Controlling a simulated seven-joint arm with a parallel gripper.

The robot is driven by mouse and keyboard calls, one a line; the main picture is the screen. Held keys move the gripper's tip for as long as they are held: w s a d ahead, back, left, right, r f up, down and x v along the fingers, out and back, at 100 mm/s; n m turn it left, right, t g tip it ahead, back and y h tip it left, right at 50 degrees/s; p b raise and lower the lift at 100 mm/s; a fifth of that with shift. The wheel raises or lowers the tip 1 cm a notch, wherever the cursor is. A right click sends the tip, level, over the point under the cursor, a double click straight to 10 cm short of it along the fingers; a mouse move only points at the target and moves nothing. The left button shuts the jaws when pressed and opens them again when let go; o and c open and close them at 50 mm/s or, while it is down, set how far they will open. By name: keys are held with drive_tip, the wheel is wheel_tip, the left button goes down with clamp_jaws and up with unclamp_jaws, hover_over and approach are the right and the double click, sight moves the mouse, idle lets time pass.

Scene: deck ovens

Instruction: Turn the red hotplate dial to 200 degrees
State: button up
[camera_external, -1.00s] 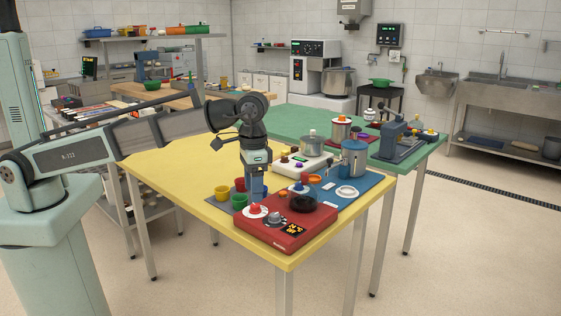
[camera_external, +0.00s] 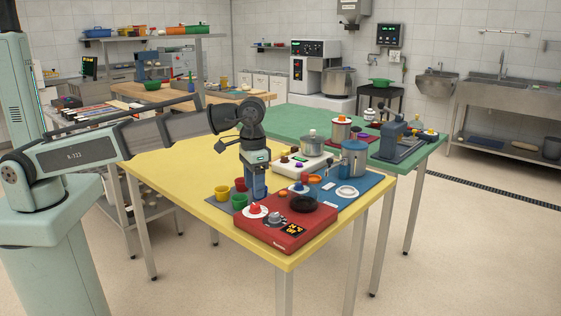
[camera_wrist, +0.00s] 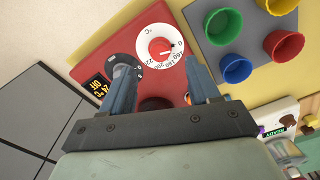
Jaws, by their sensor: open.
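The red hotplate (camera_external: 262,236) lies on the yellow table's front corner. Its red dial (camera_external: 255,208) sits on a white disc at the left of the top. In the wrist view, the red dial (camera_wrist: 160,47) has a white ring with a degree mark and numbers, including 180 and 200; its exact setting is hard to read. My gripper (camera_wrist: 160,70) is open and empty. Its two fingers straddle the dial's direction in the wrist view, with the dial beyond the tips and apart from them. In the external view, my gripper (camera_external: 257,190) hangs just behind the dial.
A grey knob (camera_external: 275,217), an orange display (camera_external: 293,229) and a black round plate (camera_external: 303,203) are on the hotplate. Yellow (camera_external: 221,193), green (camera_external: 239,201) and red (camera_external: 240,184) cups stand close to the left. A blue mat (camera_external: 370,185) with pots is behind right.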

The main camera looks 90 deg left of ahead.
sight(255, 205)
drive_tip(key=shift+f, duration=2.8)
drive_tip(key=shift+c, duration=0.4)
drive_tip(key=c, duration=0.9)
drive_tip(key=shift+c, duration=0.2)
